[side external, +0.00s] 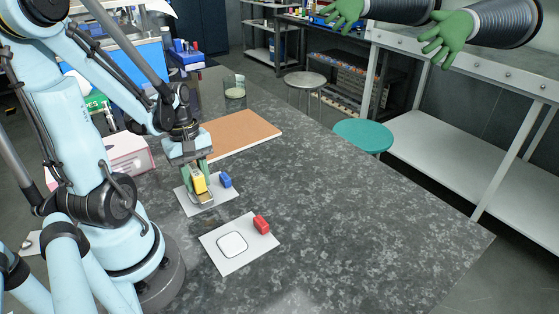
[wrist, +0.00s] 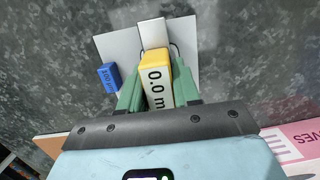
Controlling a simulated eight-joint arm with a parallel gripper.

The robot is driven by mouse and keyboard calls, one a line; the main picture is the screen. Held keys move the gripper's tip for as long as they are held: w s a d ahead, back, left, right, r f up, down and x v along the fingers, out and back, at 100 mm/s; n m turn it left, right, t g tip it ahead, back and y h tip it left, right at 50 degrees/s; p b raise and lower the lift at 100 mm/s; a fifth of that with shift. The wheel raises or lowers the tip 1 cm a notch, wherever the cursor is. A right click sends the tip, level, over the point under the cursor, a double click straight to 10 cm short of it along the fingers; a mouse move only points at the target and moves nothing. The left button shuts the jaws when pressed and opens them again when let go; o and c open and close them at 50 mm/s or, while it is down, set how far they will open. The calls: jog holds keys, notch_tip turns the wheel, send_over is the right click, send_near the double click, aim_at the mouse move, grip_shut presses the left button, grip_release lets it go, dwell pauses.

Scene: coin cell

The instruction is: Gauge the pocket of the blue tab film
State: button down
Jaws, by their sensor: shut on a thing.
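The blue tab film is a white sheet (side external: 184,201) lying flat on the dark speckled bench, with a blue tab block (side external: 225,180) at its right side. In the wrist view the blue tab (wrist: 108,77) is left of my gripper. My gripper (side external: 198,178), with green fingers, is shut on a yellow gauge (side external: 199,184) and holds it over the blue tab film. The wrist view shows the yellow gauge (wrist: 157,61) between the fingers, its display reading "0.0 m", the rest cut off. The gauge and gripper mostly hide the pocket; I cannot tell whether the gauge touches it.
A second white sheet (side external: 219,264) with a red tab block (side external: 262,224) and a white rounded-square pocket (side external: 232,244) lies nearer the camera. A brown board (side external: 239,134) and a glass beaker (side external: 234,88) are behind. The bench to the right is clear.

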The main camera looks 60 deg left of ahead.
aim_at(197, 172)
jog(key=c, duration=0.7)
grip_release()
jog(key=shift+r, duration=0.1)
jog(key=shift+r, duration=3.45)
jog(key=shift+w, duration=0.1)
jog(key=shift+w+d+m, duration=0.25)
jog(key=shift+w+m, duration=0.05)
jog(key=shift+m, duration=0.2)
jog(key=w+d+r+m+t, duration=0.1)
jog(key=w+d+m+t, duration=0.1)
jog(key=w+d+m, duration=0.1)
jog(key=w+d+r+m+t+y, duration=0.1)
jog(key=w+d+m+t, duration=0.1)
jog(key=w+d+m, duration=0.2)
jog(key=w+d+r+m+t, duration=0.2)
jog(key=w+d+m+t, duration=0.1)
jog(key=d+m, duration=0.4)
jog(key=shift+w+m+y, duration=0.15)
jog(key=shift+m+y, duration=0.25)
jog(key=shift+m, duration=1)
